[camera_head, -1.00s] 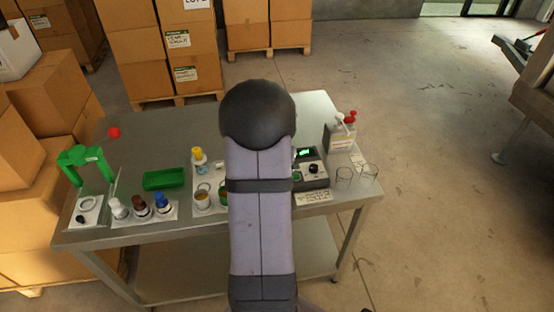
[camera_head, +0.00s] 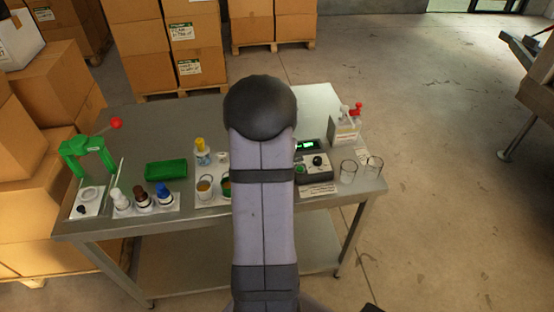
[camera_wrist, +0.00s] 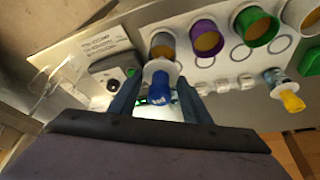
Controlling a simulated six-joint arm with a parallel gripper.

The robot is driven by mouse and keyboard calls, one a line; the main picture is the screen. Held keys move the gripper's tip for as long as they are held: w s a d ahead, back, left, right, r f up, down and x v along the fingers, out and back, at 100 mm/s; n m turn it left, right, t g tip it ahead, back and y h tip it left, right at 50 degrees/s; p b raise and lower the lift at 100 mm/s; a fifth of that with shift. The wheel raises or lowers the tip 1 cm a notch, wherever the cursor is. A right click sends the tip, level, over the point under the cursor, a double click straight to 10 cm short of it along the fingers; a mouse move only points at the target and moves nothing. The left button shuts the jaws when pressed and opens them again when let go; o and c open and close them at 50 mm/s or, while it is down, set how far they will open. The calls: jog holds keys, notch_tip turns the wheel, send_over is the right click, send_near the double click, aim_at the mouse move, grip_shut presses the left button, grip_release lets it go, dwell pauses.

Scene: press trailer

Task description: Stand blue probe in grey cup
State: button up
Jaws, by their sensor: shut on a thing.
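In the wrist view my gripper (camera_wrist: 158,98) is shut on the blue probe (camera_wrist: 160,88), with a finger on each side. The probe has a pale collar at its far end. A cup with a greyish rim (camera_wrist: 163,42) stands just beyond the probe, holding something brown-orange. The collar overlaps this cup's near edge in the picture; I cannot tell whether the probe touches it or is above it. It looks like the grey cup, but its colour is uncertain. In the head view my arm hides the gripper, the probe and this cup.
Other coloured cups (camera_wrist: 207,38) stand in a row beside it. A yellow-capped bottle (camera_head: 202,152), green tray (camera_head: 166,170), green press (camera_head: 87,160), small bottles (camera_head: 142,200), a meter (camera_head: 313,165) and clear glasses (camera_head: 348,171) share the metal table (camera_head: 225,228).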

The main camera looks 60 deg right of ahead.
jog(key=shift+f+b, duration=0.95)
jog(key=shift+f, duration=0.65)
jog(key=shift+f+b, duration=0.6)
jog(key=shift+b, duration=0.25)
dwell(0.7)
jog(key=o, duration=0.8)
jog(key=shift+a+r, duration=0.1)
jog(key=shift+r, duration=0.05)
jog(key=shift+p+v, duration=2.95)
jog(key=shift+v, duration=2.4)
jog(key=shift+r, duration=0.1)
notch_tip(320, 180, up, 9)
jog(key=p, duration=0.6)
jog(key=shift+p, duration=0.35)
